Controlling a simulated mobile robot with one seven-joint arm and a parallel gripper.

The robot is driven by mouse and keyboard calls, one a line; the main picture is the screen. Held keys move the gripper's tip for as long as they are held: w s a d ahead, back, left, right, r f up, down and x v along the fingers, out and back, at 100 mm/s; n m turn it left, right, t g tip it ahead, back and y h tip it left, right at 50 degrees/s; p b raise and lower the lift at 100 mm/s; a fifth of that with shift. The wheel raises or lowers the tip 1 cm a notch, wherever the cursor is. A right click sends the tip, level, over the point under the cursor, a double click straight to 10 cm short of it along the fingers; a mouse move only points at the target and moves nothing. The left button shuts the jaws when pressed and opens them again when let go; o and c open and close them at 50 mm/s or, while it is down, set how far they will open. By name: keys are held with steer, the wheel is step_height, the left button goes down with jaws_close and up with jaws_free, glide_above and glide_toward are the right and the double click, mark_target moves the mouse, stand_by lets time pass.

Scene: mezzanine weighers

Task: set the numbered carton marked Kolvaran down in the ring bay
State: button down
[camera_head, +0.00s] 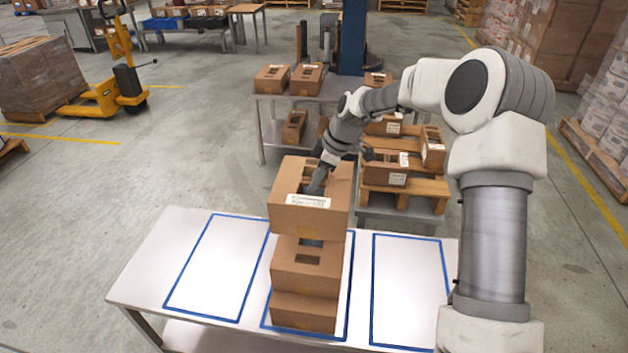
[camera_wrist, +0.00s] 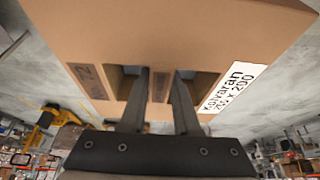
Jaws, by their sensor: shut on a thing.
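The carton marked Kolvaran (camera_head: 335,211) is brown, with a white label and handle slots; the wrist view shows its printed name and a "12" on it (camera_wrist: 220,35). My gripper (camera_wrist: 160,82) is shut on the strip between the two slots; in the head view my gripper (camera_head: 318,186) reaches into the carton's top. The carton is over a stack of two cartons (camera_head: 304,285) in the middle blue-outlined bay (camera_head: 346,300) of a white table. I cannot tell whether it touches the stack. No ring mark shows on any bay.
The left bay (camera_head: 215,265) and right bay (camera_head: 410,285) are empty. Behind the table, several cartons sit on a pallet (camera_head: 430,187) and on a grey bench (camera_head: 268,97). My arm passes over the right side. A yellow pallet truck (camera_head: 110,95) stands at far left.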

steer(key=shift+f+b, duration=2.4)
steer(key=shift+f, duration=1.2)
steer(key=shift+f, duration=0.3)
steer(key=c, duration=0.6)
jaws_free()
steer(key=shift+o, duration=0.2)
